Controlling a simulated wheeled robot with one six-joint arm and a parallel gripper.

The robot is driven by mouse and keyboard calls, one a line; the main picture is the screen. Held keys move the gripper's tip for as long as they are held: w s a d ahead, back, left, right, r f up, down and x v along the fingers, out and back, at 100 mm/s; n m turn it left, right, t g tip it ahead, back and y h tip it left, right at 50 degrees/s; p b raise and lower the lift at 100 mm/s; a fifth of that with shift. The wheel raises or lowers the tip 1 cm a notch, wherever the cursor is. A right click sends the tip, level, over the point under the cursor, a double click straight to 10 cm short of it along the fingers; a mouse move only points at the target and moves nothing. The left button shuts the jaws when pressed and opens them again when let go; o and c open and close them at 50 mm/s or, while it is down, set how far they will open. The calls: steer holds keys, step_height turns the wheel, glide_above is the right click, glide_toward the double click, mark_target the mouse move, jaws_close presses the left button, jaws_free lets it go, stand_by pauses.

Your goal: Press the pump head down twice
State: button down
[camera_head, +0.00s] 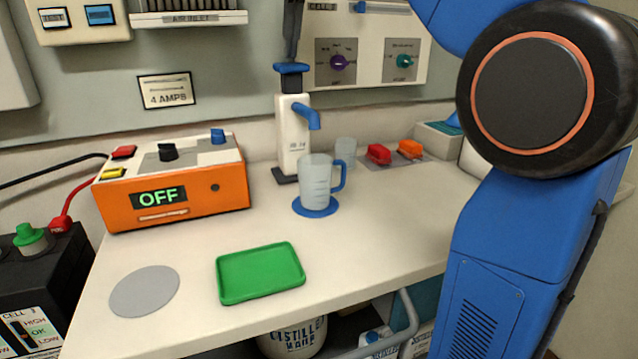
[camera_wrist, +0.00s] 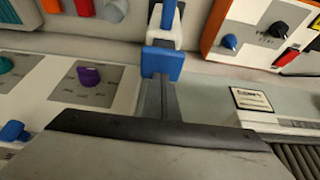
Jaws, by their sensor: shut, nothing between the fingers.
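The pump dispenser (camera_head: 293,140) is a white upright body on a dark base at the back of the bench, with a blue spout (camera_head: 309,116) facing right. Its blue pump head (camera_head: 291,68) sits on top, with a dark section showing between it and the white body. My gripper (camera_head: 291,58) is shut and points down directly over the pump head; its tips appear to touch it or sit just above, I cannot tell which. The wrist view shows the blue pump head (camera_wrist: 162,63) at the dark fingers' tips (camera_wrist: 165,84). A clear jug (camera_head: 315,184) with a blue handle stands below the spout.
The jug is on a blue disc (camera_head: 316,211). An orange charger box (camera_head: 175,187) reading OFF stands left. A green tray (camera_head: 261,273) and grey disc (camera_head: 145,291) lie in front. A clear cup (camera_head: 345,151) and red and orange clips (camera_head: 379,154) are behind right. A wall panel (camera_head: 370,62) is close behind.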

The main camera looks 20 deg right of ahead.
mark_target(292, 64)
steer(key=shift+f, duration=0.15)
steer(key=shift+f, duration=2.25)
steer(key=shift+r, duration=2.4)
steer(key=shift+f, duration=0.25)
